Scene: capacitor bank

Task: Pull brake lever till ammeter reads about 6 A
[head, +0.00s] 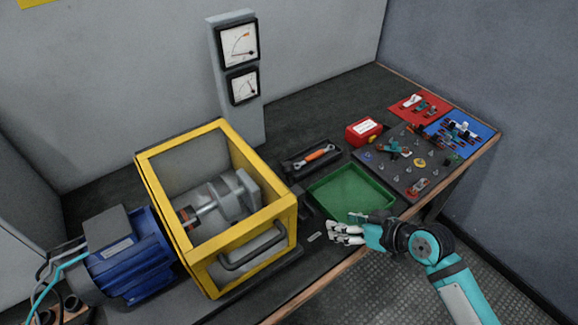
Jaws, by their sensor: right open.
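Two white-faced meters, an upper one (238,45) and a lower one (243,87), sit on a grey post behind the bench; which is the ammeter and what they read are too small to tell. A blue motor (128,256) stands at left, its shaft running into a yellow-framed cage (215,278) around a grey machine (222,204). A dark bar handle (252,248) is on the cage's front. I cannot make out a separate brake lever. My right gripper (340,232) is open and empty, right of the cage near the bench's front edge. My left gripper is out of view.
A green tray (352,207) lies just behind my right gripper. A dark tray (293,170) holds an orange-handled wrench (316,153). A red box (364,131), a dark parts board (404,194), and red (396,104) and blue (480,133) panels fill the right.

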